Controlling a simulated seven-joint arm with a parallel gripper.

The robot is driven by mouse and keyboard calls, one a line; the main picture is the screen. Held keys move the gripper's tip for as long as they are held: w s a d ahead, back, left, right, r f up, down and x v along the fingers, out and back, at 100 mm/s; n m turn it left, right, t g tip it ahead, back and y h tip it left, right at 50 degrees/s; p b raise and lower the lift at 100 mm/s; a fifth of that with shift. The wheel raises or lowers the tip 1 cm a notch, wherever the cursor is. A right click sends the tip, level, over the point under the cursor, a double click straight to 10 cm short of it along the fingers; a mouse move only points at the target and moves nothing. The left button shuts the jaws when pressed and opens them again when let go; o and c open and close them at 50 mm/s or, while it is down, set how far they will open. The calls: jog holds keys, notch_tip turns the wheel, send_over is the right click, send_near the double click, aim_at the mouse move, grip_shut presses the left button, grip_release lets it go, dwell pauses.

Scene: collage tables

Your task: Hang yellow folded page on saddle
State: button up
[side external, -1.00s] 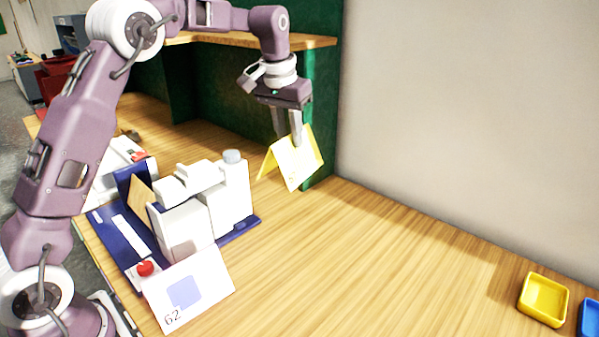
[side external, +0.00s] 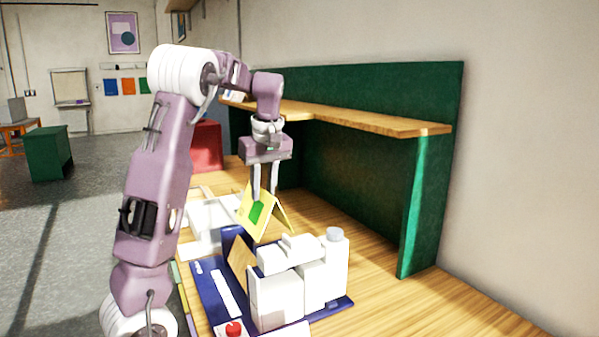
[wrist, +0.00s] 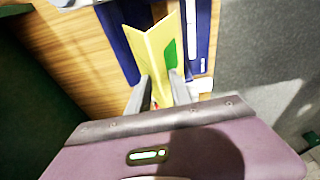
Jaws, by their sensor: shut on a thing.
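The yellow folded page (side external: 250,213) hangs like a tent, fold upward, with a green patch on one face. My gripper (side external: 264,194) is shut on it near the fold and holds it in the air. In the side view it appears just above a slanted blue and tan piece (side external: 241,262) on a navy base (side external: 210,293), which looks like the saddle; I cannot tell the exact gap. In the wrist view the page (wrist: 158,48) lies between my fingers (wrist: 161,92), with navy parts on both sides. The page hides the saddle's top there.
A white blocky machine (side external: 283,298) with a grey-capped cylinder (side external: 334,258) stands on the base, close right of the page. A red button (side external: 233,328) sits at the front. A wooden shelf (side external: 370,121) on green panels (side external: 425,205) is behind. White frames (side external: 205,220) lie at left.

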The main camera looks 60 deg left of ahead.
aim_at(251, 223)
jog(key=s+f, duration=0.1)
jog(key=s, duration=0.1)
jog(key=s+f, duration=0.1)
jog(key=f, duration=0.1)
jog(key=shift+s+a+f, duration=0.1)
jog(key=shift+s+a, duration=0.3)
jog(key=shift+f, duration=0.25)
jog(key=x, duration=0.3)
jog(key=d+x, duration=0.1)
jog(key=x, duration=0.3)
jog(key=d+x, duration=0.1)
jog(key=x, duration=0.3)
jog(key=shift+d+f, duration=0.25)
jog(key=shift+f, duration=0.2)
jog(key=o, duration=1)
jog(key=shift+c, duration=0.2)
jog(key=shift+v, duration=3.1)
